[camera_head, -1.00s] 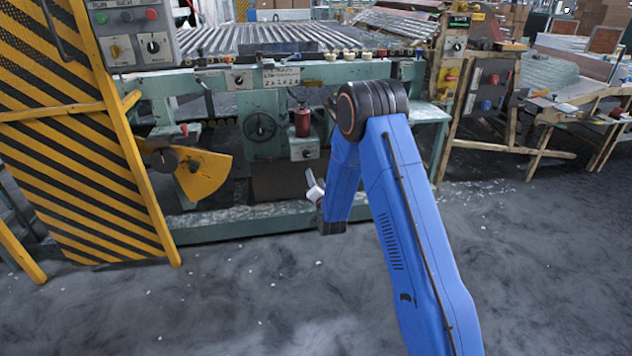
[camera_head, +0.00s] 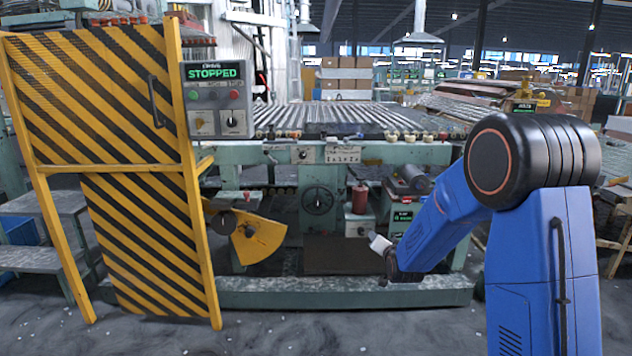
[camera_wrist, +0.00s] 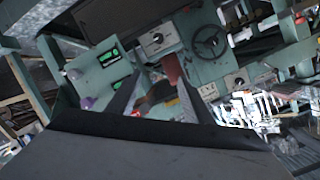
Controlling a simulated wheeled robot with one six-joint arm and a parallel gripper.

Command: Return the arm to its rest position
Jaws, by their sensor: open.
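My blue arm (camera_head: 545,250) rises at the right of the head view, bends at a black joint, and its forearm slopes down to the left. My gripper (camera_head: 378,243) is at the forearm's low end, in front of the green machine frame (camera_head: 240,153). It is small there, and I see nothing held. In the wrist view my gripper (camera_wrist: 168,95) shows as two dark fingers spread apart, with machine parts visible between and beyond them. The red cylinder (camera_head: 359,198) stands beyond the gripper on the machine.
A yellow-and-black striped guard (camera_head: 130,150) stands at left. A control box (camera_head: 216,100) reads STOPPED. A roller bed (camera_head: 330,117) tops the machine. A yellow fan-shaped guard (camera_head: 258,238) sits below. The grey floor (camera_head: 320,330) in front is clear.

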